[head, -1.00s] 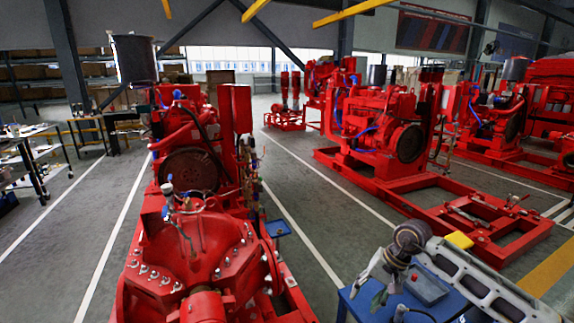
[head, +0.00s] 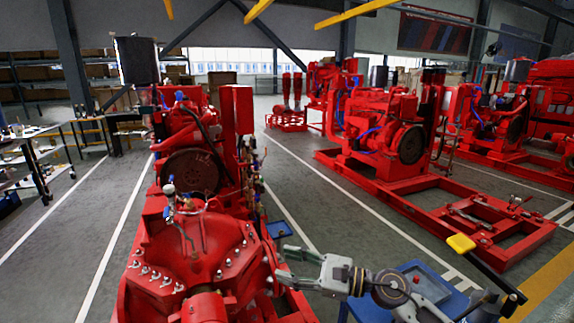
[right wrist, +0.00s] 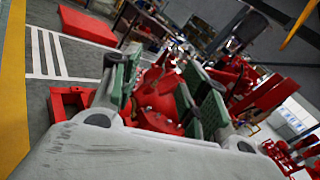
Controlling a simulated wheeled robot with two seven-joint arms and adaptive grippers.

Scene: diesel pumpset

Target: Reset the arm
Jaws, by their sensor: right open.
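My right gripper (head: 284,267) reaches in from the lower right of the head view and points left, with its fingers by the right side of the near red pumpset (head: 205,245). In the head view, I cannot tell whether it touches the pumpset. The right wrist view shows its two green-padded fingers (right wrist: 163,72) apart, with nothing held between them. Red machinery (right wrist: 160,100) shows beyond them. My left gripper is not in view.
More red pumpsets (head: 390,140) stand across the aisle.

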